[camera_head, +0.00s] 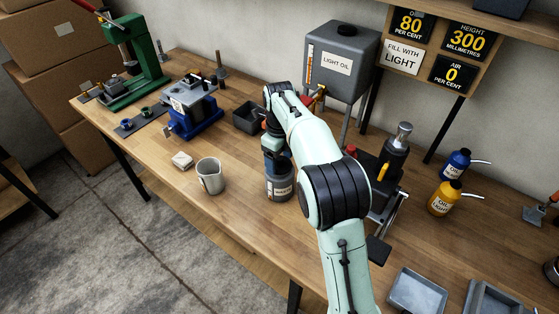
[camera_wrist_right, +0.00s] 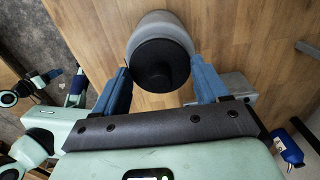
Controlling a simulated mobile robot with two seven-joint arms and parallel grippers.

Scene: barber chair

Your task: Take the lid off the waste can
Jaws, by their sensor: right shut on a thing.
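The waste can (camera_head: 279,188) is a dark grey can with a white label, upright near the front edge of the bench. My right gripper (camera_head: 277,158) is directly above it and hides most of its top. In the right wrist view the round black lid (camera_wrist_right: 160,66) sits between the two blue fingers of the right gripper, which is shut on it. The can's grey body (camera_wrist_right: 160,22) shows beyond the lid; I cannot tell whether there is a gap between them. Mint and blue parts of my other arm show at the left of the wrist view, too unclear to judge its gripper.
A black press-like device (camera_head: 385,170) and the light oil tank (camera_head: 342,60) stand to the right and behind. Front-left bench is clear.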

